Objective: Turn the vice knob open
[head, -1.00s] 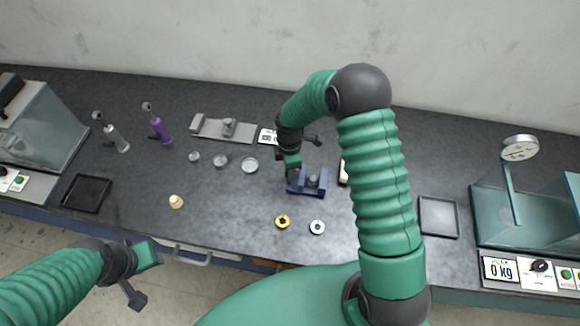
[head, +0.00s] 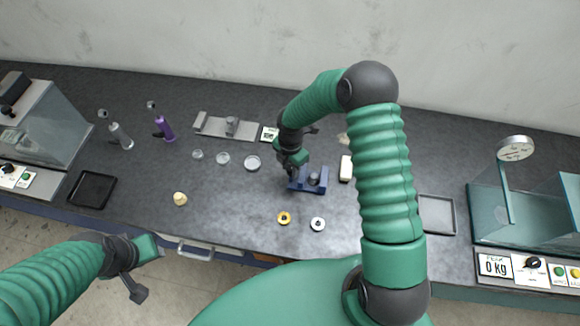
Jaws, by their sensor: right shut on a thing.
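The blue vice (head: 316,182) sits on the dark bench near the middle of the head view, with a grey part at its centre. My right gripper (head: 292,174) is at the vice's left end, where the knob would be. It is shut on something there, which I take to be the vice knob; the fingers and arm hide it. My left gripper (head: 146,272) hangs in front of the bench at the lower left, away from the vice. Its fingers are spread apart and nothing shows between them.
A yellow ring (head: 284,218) and a silver ring (head: 318,224) lie in front of the vice. A pale block (head: 346,168) is right of it. Small dishes (head: 223,158) lie to the left. A glass-walled machine (head: 520,215) stands at the right and a black tray (head: 92,190) at the left.

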